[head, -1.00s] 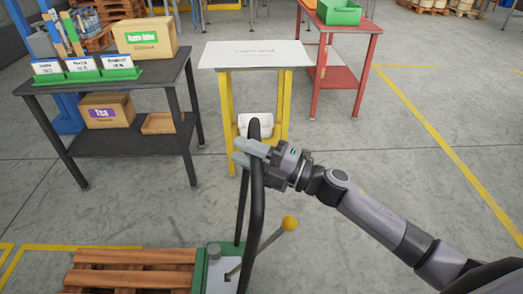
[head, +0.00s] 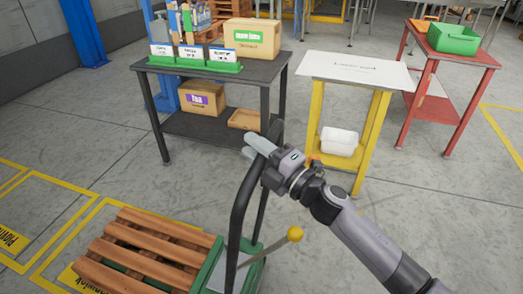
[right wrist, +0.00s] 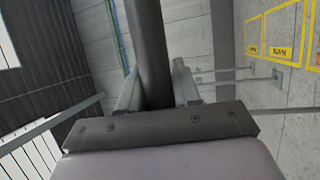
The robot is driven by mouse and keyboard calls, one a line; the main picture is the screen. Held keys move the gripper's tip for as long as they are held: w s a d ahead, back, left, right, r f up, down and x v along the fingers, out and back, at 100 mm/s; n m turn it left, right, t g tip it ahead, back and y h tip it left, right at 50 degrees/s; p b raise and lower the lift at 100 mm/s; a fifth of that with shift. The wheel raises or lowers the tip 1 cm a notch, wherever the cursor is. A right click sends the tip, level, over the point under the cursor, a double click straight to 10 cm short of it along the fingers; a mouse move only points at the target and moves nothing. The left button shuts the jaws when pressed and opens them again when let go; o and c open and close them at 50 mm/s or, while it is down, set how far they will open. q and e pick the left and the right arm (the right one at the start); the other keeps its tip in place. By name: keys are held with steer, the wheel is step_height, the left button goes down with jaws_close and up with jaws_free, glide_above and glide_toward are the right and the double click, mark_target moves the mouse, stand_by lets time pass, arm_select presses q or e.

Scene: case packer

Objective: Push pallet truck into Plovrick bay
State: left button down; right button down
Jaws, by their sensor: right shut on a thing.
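The pallet truck (head: 212,268) is green, with a tall black looped handle (head: 238,228) and a lever with a yellow knob. It carries a slatted wooden pallet (head: 150,247) at the lower left of the head view. My right gripper (head: 262,146) is shut on the upper part of the handle. In the right wrist view the dark handle bar (right wrist: 150,50) runs between the two jaws. A yellow-outlined bay (head: 14,238) at the left edge has lettering that seems to begin "Plov". The pallet covers part of another marked bay (head: 62,243). My left gripper is not in view.
A black table (head: 205,72) with boxes and cards stands behind the truck. A yellow stand with a white top (head: 345,70) and a red table (head: 468,80) with a green bin stand to the right. Floor between the bays and the black table is clear.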

steer(key=shift+f, duration=0.15)
steer(key=c, duration=0.9)
jaws_free()
steer(key=shift+a, duration=0.1)
steer(key=shift+v, duration=3.6)
